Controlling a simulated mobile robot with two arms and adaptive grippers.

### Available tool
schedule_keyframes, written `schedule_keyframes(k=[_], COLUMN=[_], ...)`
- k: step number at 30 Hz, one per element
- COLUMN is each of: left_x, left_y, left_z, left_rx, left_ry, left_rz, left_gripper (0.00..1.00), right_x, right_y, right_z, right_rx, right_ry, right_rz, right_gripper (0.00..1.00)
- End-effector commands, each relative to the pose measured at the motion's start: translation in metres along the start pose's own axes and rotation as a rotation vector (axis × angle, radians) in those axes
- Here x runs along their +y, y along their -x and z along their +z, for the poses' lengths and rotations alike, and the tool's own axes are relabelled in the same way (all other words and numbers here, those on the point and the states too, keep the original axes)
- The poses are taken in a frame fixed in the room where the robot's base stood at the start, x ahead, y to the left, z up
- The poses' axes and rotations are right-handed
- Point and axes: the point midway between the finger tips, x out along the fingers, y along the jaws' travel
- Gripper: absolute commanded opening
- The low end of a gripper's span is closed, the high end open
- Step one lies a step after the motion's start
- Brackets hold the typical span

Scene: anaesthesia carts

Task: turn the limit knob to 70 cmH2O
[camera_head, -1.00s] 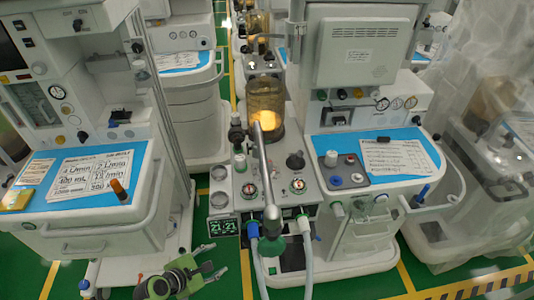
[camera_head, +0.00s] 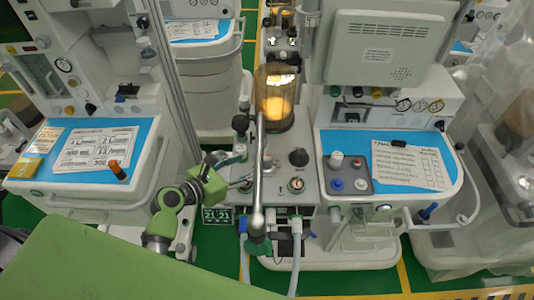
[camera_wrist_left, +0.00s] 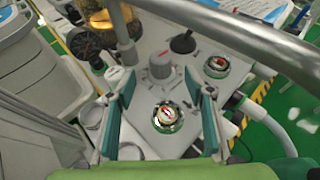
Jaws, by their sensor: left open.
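The absorber block (camera_head: 275,185) is a grey panel with knobs and gauges. A black knob (camera_head: 298,157) stands on its right part; it also shows in the left wrist view (camera_wrist_left: 183,42). A grey knob (camera_wrist_left: 161,66) stands left of it. Which one is the limit knob, and its setting, I cannot read. My left gripper (camera_head: 240,172) is at the block's left side. In the left wrist view my left gripper (camera_wrist_left: 160,88) is open and empty, fingers either side of a round gauge (camera_wrist_left: 168,117), the grey knob just beyond. My right gripper is not in view.
A metal tube (camera_head: 258,175) runs over the block, close to my left gripper. A lit amber canister (camera_head: 276,100) stands behind. Hoses (camera_head: 296,265) hang in front. Carts stand left (camera_head: 85,160) and right (camera_head: 440,165) with blue tops.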

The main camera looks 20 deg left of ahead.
Motion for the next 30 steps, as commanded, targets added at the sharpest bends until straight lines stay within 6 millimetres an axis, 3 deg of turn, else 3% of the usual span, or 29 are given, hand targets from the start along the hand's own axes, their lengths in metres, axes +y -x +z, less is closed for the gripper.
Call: schedule_keyframes(k=[2,5,13,17,28,29,30], left_x=[-0.001,-0.001,-0.001,0.000,-0.001,-0.001,-0.001], left_y=[-0.018,-0.038,-0.080,-0.091,-0.096,-0.096,-0.096], left_z=[0.003,0.002,0.001,0.001,0.000,0.000,0.000], left_rx=[-0.002,-0.001,0.000,0.000,0.001,0.001,0.001], left_ry=[0.000,0.000,-0.001,-0.003,-0.003,-0.003,-0.003], left_rz=[-0.003,-0.003,-0.002,0.000,-0.001,-0.001,-0.001], left_gripper=[0.48,0.48,0.48,0.48,0.48,0.45,0.35], right_x=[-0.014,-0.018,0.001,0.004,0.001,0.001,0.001], right_y=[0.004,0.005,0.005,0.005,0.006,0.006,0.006], right_z=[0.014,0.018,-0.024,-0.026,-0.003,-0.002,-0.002], right_rx=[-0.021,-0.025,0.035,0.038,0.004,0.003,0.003], right_ry=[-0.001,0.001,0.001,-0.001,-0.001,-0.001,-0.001], right_rz=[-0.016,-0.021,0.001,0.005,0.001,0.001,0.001], right_gripper=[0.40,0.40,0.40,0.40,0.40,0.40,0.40])
